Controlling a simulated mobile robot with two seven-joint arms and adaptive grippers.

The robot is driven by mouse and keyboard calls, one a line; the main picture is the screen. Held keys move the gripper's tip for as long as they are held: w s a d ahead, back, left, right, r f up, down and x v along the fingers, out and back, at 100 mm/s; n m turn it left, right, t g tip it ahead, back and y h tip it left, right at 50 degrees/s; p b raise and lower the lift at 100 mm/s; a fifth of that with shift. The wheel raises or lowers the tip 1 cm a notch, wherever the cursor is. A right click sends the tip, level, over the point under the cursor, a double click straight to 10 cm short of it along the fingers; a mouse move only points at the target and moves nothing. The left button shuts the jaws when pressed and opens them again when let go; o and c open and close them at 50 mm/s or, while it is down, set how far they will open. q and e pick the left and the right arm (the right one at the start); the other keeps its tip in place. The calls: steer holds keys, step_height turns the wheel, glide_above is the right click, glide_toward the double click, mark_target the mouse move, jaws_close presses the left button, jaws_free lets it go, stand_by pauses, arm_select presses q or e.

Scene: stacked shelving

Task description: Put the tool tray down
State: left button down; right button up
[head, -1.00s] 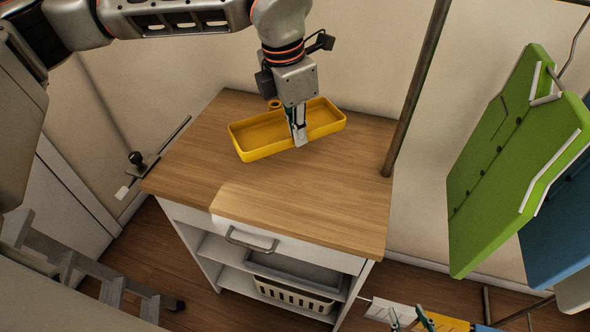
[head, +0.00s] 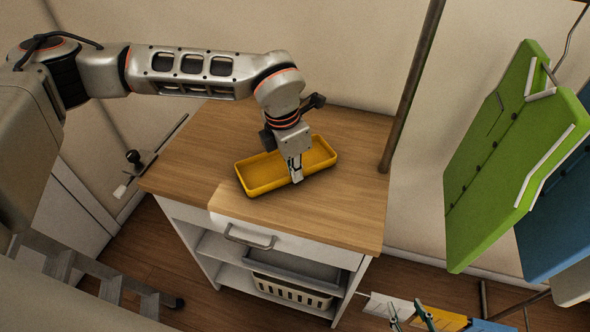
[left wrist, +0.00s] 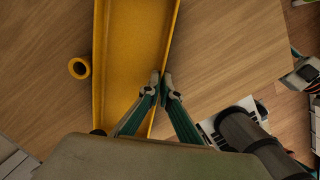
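The yellow tool tray (head: 262,190) is a shallow, empty-looking oblong tray over the wooden worktop (head: 190,150) of a white cabinet. It looks level and very low; I cannot tell whether it touches the wood. My left gripper (head: 295,177) comes from above and is shut on its near long wall. The left wrist view shows the tray (left wrist: 135,50) with the fingertips (left wrist: 160,82) pinching its rim. My right gripper (head: 410,318) shows only as fingertips at the bottom edge of the head view, apart and away from the tray.
A yellow ring (left wrist: 79,68) lies on the worktop beside the tray. A dark upright pole (head: 412,90) stands at the worktop's right edge. Green (head: 500,170) and blue (head: 560,210) boards hang at the right. The worktop's front and left are clear. A basket (head: 290,291) sits on a shelf below.

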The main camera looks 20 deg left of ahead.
arm_select(q)
steer(key=shift+f, duration=0.2)
steer(key=c, duration=2.3)
jaws_free()
steer(key=shift+r, duration=0.1)
steer(key=r, duration=0.4)
steer(key=s+a+r, duration=0.1)
steer(key=r, duration=0.7)
steer(key=shift+s+a, duration=0.15)
steer(key=shift+s, duration=0.05)
